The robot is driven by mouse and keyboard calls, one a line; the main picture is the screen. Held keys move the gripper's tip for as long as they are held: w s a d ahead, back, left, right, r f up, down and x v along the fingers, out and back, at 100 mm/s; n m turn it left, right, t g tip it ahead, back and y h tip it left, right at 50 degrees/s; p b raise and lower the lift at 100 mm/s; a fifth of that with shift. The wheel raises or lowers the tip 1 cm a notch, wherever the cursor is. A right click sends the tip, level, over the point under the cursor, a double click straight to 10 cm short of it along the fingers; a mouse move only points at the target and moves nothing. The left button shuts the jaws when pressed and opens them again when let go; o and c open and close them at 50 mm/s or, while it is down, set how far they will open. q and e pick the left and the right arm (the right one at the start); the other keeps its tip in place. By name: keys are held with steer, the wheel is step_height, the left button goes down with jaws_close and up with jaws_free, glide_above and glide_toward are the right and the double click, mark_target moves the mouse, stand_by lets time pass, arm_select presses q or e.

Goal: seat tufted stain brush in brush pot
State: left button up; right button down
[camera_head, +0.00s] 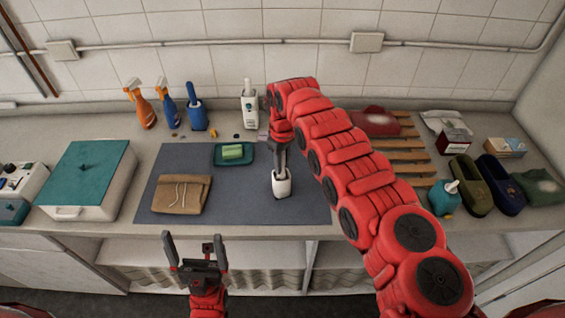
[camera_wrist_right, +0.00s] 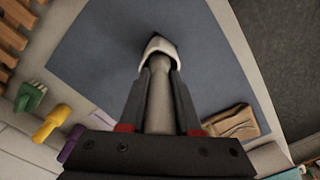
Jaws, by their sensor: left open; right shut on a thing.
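A small white pot (camera_head: 281,190) stands on the blue-grey mat near its right side. My right gripper (camera_head: 279,160) is directly above the pot, pointing down. In the right wrist view my right gripper (camera_wrist_right: 159,80) is shut on the pale grey handle of the brush (camera_wrist_right: 159,103). The handle's far end meets the white rim of the pot (camera_wrist_right: 160,45). The brush head is hidden, so I cannot tell how deep it sits. My left gripper (camera_head: 195,254) is open and empty, in front of the counter's edge.
The mat (camera_head: 235,205) also bears a green sponge on a dark tray (camera_head: 219,160) and a brown pouch (camera_head: 180,194). Spray bottles (camera_head: 146,107), a blue pot (camera_head: 196,116) and a white bottle (camera_head: 250,107) stand behind. A teal pot (camera_head: 441,201) and slippers (camera_head: 470,187) are at right.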

steer(key=shift+f+b, duration=0.35)
steer(key=shift+f, duration=0.2)
steer(key=c, duration=0.6)
jaws_free()
steer(key=shift+r, duration=0.1)
steer(key=shift+r, duration=0.1)
steer(key=shift+r+p, duration=0.3)
steer(key=shift+p, duration=0.15)
steer(key=shift+r+p, duration=0.45)
steer(key=shift+r, duration=0.1)
step_height(320, 180, up, 10)
steer(key=b, duration=0.5)
steer(key=shift+r, duration=0.7)
